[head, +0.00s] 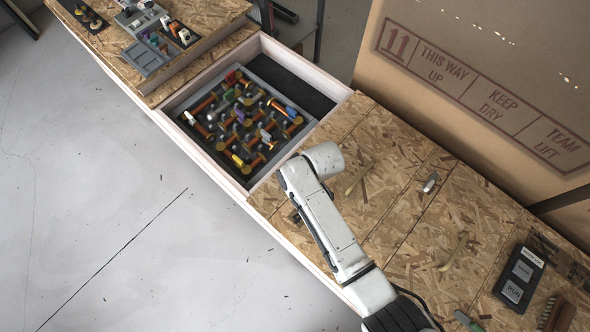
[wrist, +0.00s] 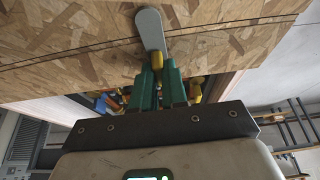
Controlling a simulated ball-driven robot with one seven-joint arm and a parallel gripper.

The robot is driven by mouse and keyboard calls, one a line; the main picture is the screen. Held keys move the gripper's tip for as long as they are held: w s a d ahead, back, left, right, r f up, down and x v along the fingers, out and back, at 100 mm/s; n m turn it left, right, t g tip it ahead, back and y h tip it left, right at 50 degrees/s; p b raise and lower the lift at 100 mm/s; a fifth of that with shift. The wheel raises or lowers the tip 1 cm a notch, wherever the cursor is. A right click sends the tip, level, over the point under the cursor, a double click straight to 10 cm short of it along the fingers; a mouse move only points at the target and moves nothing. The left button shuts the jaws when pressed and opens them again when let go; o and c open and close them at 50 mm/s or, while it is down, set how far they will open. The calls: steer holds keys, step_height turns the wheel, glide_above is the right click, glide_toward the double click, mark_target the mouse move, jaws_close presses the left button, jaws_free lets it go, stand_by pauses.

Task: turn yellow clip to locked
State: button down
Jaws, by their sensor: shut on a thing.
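In the wrist view, my gripper (wrist: 158,72) has its green fingers shut on a small yellow piece (wrist: 157,59), which looks like the yellow clip. A grey, round-ended flat part (wrist: 149,29) extends from just beyond the yellow piece, over the chipboard. Whether the two are joined I cannot tell. The fingers cover most of the yellow piece, and its locked or unlocked position cannot be read. In the head view, my white arm reaches over the bench edge beside the open drawer. My gripper and the held piece are hidden there.
An open drawer (head: 338,88) holds a dark tray with several coloured handled pieces. The chipboard bench (head: 395,150) carries scattered small items and a black labelled box (head: 519,277) at right. A large cardboard box (head: 480,80) stands behind. Open floor lies left.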

steer(key=shift+s+f, duration=0.1)
steer(key=shift+f, duration=0.05)
stand_by(0.4)
steer(key=c, duration=1.2)
jaws_free()
steer(key=shift+o, duration=0.2)
steer(key=shift+r, duration=0.35)
steer(key=p+v, duration=0.1)
steer(key=v, duration=0.9)
